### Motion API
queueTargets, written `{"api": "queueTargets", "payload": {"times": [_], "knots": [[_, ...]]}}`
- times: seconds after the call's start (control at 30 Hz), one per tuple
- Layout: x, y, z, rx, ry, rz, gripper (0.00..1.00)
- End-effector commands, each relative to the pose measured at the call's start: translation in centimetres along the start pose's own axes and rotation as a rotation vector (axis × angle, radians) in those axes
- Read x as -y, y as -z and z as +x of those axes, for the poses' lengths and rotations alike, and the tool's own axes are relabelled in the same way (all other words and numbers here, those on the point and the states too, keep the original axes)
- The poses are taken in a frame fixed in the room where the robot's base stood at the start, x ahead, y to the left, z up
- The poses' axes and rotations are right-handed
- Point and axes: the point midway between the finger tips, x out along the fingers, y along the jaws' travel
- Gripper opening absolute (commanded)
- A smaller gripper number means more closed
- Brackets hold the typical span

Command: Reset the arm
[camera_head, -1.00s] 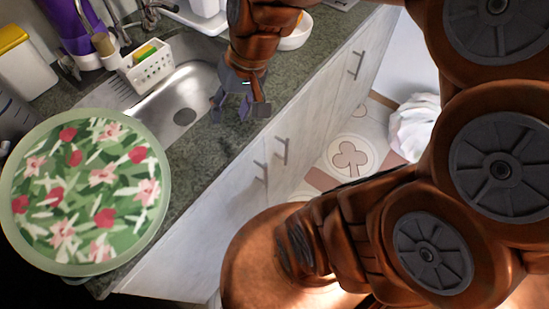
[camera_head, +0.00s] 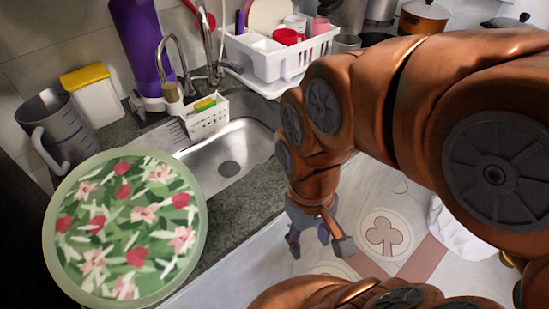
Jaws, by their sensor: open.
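My gripper (camera_head: 317,243) hangs at the end of my copper-coloured arm, right of the middle of the view. Its grey fingers are spread and point down, with nothing between them. It appears in front of the counter's edge, with the floor behind it in the picture. My arm reaches in from the right and hides part of the counter and cabinet.
A floral round tray (camera_head: 75,281) lies at the counter's left end. Beyond it are a sink (camera_head: 258,150), faucet (camera_head: 172,90), sponge holder (camera_head: 205,123), jug (camera_head: 75,125), yellow-lidded container (camera_head: 97,100), purple bottle (camera_head: 140,45) and dish rack (camera_head: 270,62). A white bag (camera_head: 462,232) lies on the floor.

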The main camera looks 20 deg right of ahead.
Motion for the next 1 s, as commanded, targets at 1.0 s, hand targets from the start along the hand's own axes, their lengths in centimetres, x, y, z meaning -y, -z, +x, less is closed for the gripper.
{"api": "queueTargets", "payload": {"times": [1.0], "knots": [[0.0,-1.2,-7.6,0.000,0.001,0.000,0.49]]}}
